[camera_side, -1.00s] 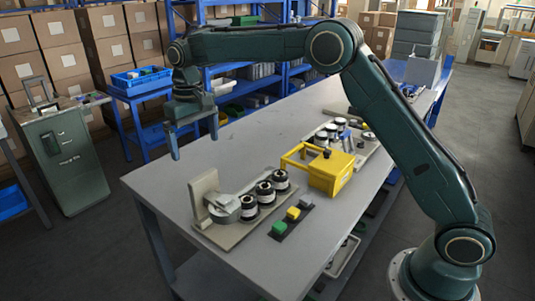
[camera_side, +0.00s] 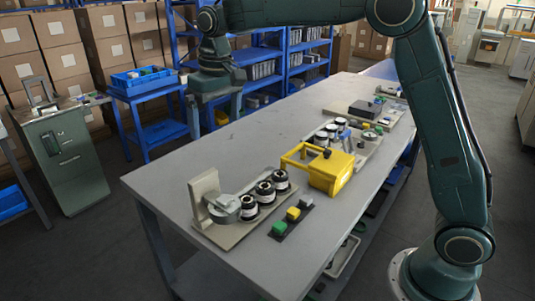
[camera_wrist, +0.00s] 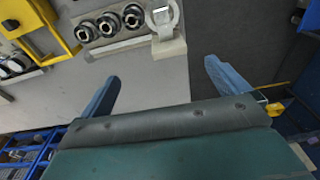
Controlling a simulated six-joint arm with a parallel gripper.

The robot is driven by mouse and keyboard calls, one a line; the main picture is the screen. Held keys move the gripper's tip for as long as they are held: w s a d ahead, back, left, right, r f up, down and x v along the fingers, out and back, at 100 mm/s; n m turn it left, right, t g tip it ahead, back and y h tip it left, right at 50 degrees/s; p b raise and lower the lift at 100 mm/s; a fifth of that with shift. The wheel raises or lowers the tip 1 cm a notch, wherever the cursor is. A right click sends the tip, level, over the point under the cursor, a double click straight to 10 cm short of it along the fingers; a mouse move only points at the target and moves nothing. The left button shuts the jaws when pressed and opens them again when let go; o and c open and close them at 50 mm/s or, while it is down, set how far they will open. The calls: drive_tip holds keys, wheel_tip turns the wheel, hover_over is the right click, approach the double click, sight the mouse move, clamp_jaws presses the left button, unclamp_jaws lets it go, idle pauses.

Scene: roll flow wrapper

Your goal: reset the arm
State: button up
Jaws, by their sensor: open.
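My gripper (camera_side: 215,128) is raised past the far left edge of the grey table (camera_side: 265,130) in the side view. Its two fingers are well apart with nothing between them. In the wrist view my gripper (camera_wrist: 160,85) also shows open and empty, its blue-grey fingers spread wide. The flow wrapper fixture (camera_side: 225,205) stands on the table's near left part, holding several black and white rolls (camera_side: 265,191) in a row. The rolls also show in the wrist view (camera_wrist: 108,24), apart from the fingers.
A yellow frame-like block (camera_side: 332,172) stands mid-table. Green and yellow buttons (camera_side: 292,214) lie in front. A second tray of parts (camera_side: 365,145) is farther back. A green cabinet (camera_side: 70,165) and a blue cart (camera_side: 145,90) stand left. The table's far left is clear.

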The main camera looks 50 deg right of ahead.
drive_tip(key=s+d+r+t, duration=0.1)
drive_tip(key=s+d+r, duration=0.15)
drive_tip(key=s, duration=0.55)
drive_tip(key=s+d+r+t, duration=0.1)
drive_tip(key=s+d+r, duration=0.15)
drive_tip(key=s, duration=0.65)
drive_tip(key=s+d+f+t, duration=0.1)
drive_tip(key=s+f, duration=0.4)
drive_tip(key=s, duration=1)
drive_tip(key=shift+s+d+t, duration=0.15)
drive_tip(key=shift+s+t, duration=0.25)
drive_tip(key=shift+t, duration=0.4)
drive_tip(key=shift+f, duration=0.1)
